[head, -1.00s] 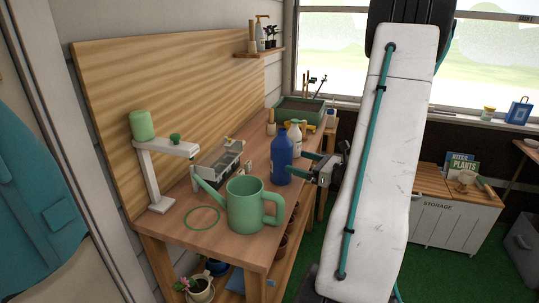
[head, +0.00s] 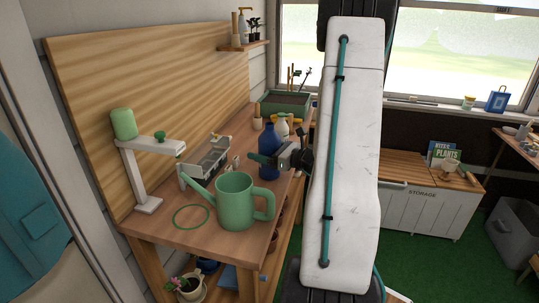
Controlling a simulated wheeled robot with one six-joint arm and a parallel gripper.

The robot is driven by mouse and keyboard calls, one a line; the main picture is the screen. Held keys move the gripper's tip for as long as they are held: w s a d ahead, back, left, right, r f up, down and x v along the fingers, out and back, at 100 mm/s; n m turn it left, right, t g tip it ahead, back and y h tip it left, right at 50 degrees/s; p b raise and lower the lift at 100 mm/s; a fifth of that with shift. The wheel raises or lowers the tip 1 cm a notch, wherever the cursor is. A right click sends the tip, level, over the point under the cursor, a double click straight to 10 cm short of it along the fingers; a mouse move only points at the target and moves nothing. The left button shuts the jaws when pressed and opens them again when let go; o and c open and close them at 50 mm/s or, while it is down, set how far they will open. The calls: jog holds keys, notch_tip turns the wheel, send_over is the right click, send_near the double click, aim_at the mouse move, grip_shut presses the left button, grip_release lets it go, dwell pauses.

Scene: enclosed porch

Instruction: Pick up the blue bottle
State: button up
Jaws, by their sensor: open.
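The blue bottle (head: 268,172) stands upright on the wooden workbench (head: 180,232), behind the green watering can (head: 235,203). My gripper (head: 263,155) reaches in from the right at the bottle's mid-height. One teal finger crosses in front of the bottle. The other finger is mostly hidden behind the bottle, so I cannot tell whether either finger touches it. The jaws are open.
A green planter box (head: 285,104) is farther back. A white stand with a green top (head: 140,175) and a green ring (head: 191,217) are at the left of the bench.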

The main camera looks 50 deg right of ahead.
jog(key=c, duration=1.3)
notch_tip(320, 180, up, 18)
jog(key=shift+r, duration=0.1)
